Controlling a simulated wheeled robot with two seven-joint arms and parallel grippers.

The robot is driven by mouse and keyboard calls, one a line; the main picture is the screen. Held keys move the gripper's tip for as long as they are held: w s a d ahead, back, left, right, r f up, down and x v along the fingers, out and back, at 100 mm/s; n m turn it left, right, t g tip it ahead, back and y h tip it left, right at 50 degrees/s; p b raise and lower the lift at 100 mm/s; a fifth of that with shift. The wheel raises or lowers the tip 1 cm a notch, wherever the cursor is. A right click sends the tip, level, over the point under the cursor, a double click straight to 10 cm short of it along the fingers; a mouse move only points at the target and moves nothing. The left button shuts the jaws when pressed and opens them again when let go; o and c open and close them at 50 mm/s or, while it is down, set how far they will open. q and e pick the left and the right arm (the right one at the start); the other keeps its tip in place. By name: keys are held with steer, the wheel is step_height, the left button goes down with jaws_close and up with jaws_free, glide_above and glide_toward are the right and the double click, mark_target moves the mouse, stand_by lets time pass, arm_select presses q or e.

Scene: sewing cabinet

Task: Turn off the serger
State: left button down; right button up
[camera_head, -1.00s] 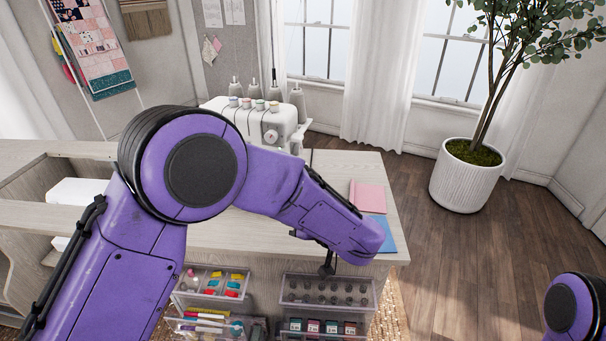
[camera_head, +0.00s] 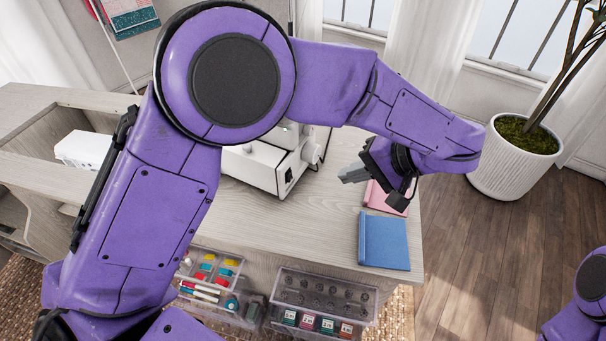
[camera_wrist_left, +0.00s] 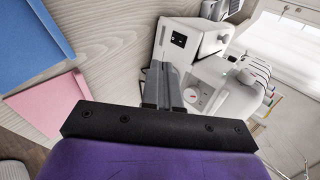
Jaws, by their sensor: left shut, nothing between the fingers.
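The white serger (camera_head: 262,170) stands on the wooden table, largely hidden behind my left arm in the head view. A small black switch or socket (camera_head: 288,176) shows on its side. In the left wrist view the serger (camera_wrist_left: 212,72) shows beyond the fingers, with the black part (camera_wrist_left: 179,40) on its side panel. My left gripper (camera_head: 348,175) is shut and empty. It is to the right of the serger and apart from it in the head view, with its fingers pointing toward the machine. My right gripper is out of view.
A pink book (camera_head: 385,197) and a blue book (camera_head: 384,241) lie near the table's right end, close under my left gripper. Clear trays (camera_head: 322,298) hang on the table's front. A potted plant (camera_head: 512,160) stands on the floor at right.

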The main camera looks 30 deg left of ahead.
mark_target(290, 176)
arm_select(q)
steer(key=b+x, duration=0.1)
steer(key=x, duration=0.8)
steer(key=shift+w+f+b, duration=0.1)
steer(key=shift+f+b, duration=0.1)
steer(key=shift+b, duration=0.1)
steer(key=a, duration=0.2)
steer(key=a+f, duration=0.1)
steer(key=shift+a, duration=0.9)
